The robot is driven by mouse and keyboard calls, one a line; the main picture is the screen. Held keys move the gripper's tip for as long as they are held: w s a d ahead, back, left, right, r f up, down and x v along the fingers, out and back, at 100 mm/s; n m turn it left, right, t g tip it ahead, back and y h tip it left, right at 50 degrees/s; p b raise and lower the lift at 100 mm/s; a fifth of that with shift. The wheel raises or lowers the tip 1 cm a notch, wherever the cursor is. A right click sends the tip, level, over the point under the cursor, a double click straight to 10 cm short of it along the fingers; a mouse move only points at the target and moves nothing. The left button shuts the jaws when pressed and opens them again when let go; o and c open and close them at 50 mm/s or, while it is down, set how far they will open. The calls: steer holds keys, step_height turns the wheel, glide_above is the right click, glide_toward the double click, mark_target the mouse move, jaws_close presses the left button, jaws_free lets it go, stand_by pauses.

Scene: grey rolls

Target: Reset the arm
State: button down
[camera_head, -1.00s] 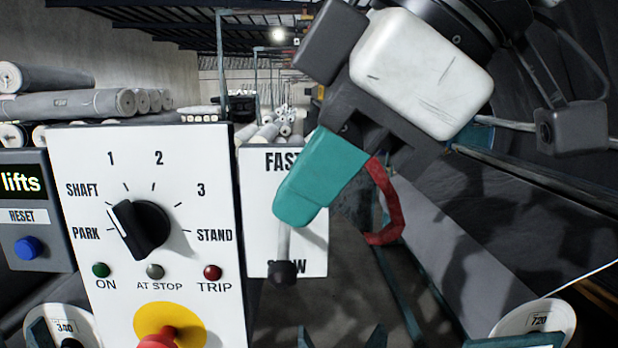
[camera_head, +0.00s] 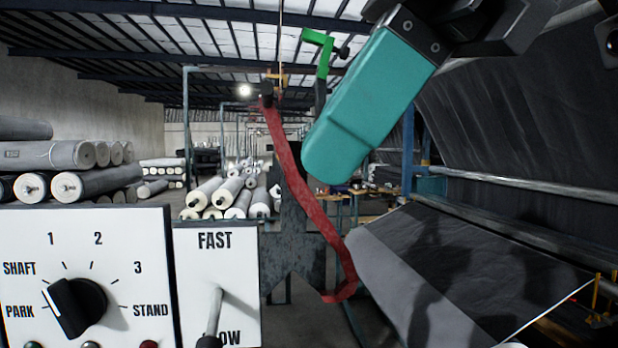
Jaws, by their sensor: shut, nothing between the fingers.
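My gripper (camera_head: 334,158) shows as a teal finger hanging from the upper right, pointing down and left. It is shut, with nothing seen in it, and it is apart from the panels. The white dial panel (camera_head: 118,240) stands at lower left. Its black selector knob (camera_head: 78,305) points up-left, between PARK and SHAFT. To its right, the FAST/SLOW panel (camera_head: 240,275) carries a lever (camera_head: 215,312) pointing down; its lower end is near the picture's bottom edge. The gripper is above and right of this lever. The rest of my arm is mostly out of view.
A long red strap (camera_head: 305,195) hangs just left of and below the gripper. A green bracket (camera_head: 322,50) is behind it. Dark fabric on a large machine (camera_head: 440,270) fills the right. Grey rolls (camera_head: 50,155) are stacked at left, with pale rolls (camera_head: 230,195) behind the panels.

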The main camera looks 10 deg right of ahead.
steer(key=shift+s+d+r, duration=0.15)
stand_by(0.4)
